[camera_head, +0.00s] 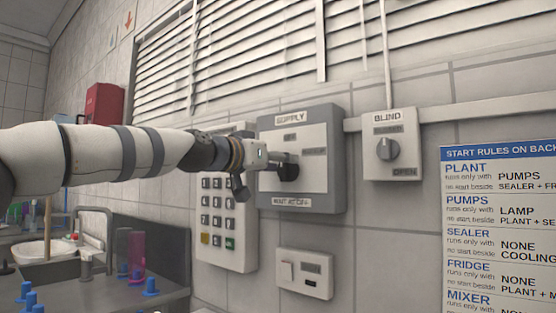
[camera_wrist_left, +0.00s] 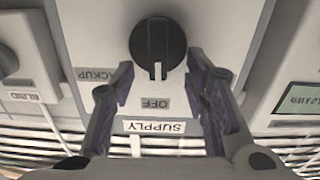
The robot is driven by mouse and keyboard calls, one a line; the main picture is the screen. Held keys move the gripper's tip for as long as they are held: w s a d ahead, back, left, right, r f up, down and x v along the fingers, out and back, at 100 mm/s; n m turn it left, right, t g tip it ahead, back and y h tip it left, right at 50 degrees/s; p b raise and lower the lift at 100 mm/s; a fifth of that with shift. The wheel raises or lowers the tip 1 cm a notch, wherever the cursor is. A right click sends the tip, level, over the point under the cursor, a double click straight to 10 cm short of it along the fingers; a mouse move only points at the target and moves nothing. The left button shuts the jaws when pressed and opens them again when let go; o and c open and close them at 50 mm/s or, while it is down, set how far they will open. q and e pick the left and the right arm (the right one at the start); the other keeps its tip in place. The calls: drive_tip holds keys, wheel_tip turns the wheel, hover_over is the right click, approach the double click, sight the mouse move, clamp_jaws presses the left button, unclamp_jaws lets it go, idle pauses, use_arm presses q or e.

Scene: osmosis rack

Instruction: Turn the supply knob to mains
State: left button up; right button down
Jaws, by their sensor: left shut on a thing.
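The supply box (camera_head: 330,180) is a grey wall box with a pale face, labelled SUPPLY at the top. Its black round supply knob (camera_wrist_left: 157,50) shows in the left wrist view, which is upside down. The knob's white pointer line points at the OFF label (camera_wrist_left: 157,103). The BACKUP label (camera_wrist_left: 95,75) is to one side. No mains label is readable; the left arm and fingers cover that side. My left gripper (camera_wrist_left: 160,66) is shut on the knob, one finger at each side of its rim. In the head view the gripper (camera_head: 284,164) partly covers the knob.
The blind switch (camera_head: 388,150) is right of the supply box, and a keypad (camera_head: 222,225) is left of it, partly behind my arm. A small switch panel (camera_head: 304,273) is below. A rules poster (camera_head: 500,230) hangs at right. A counter with a sink stands lower left.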

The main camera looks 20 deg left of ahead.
use_arm(q)
drive_tip(key=shift+w+a+f+n+p, duration=0.1)
drive_tip(key=shift+a+f+n+p, duration=0.2)
drive_tip(key=shift+n, duration=1.55)
drive_tip(key=shift+w+a+f+n+p, duration=0.15)
drive_tip(key=shift+n+p, duration=0.3)
drive_tip(key=shift+n, duration=1.35)
drive_tip(key=shift+a+f+n+p, duration=0.1)
drive_tip(key=shift+a+n+p, duration=0.2)
drive_tip(key=shift+n, duration=1.55)
use_arm(e)
drive_tip(key=shift+t, duration=0.7)
drive_tip(key=shift+w+r, duration=1.5)
drive_tip(key=shift+w, duration=0.1)
use_arm(q)
drive_tip(key=shift+d, duration=0.1)
drive_tip(key=o, duration=1.1)
drive_tip(key=shift+c, duration=0.2)
drive_tip(key=shift+o, duration=0.8)
drive_tip(key=shift+d, duration=0.15)
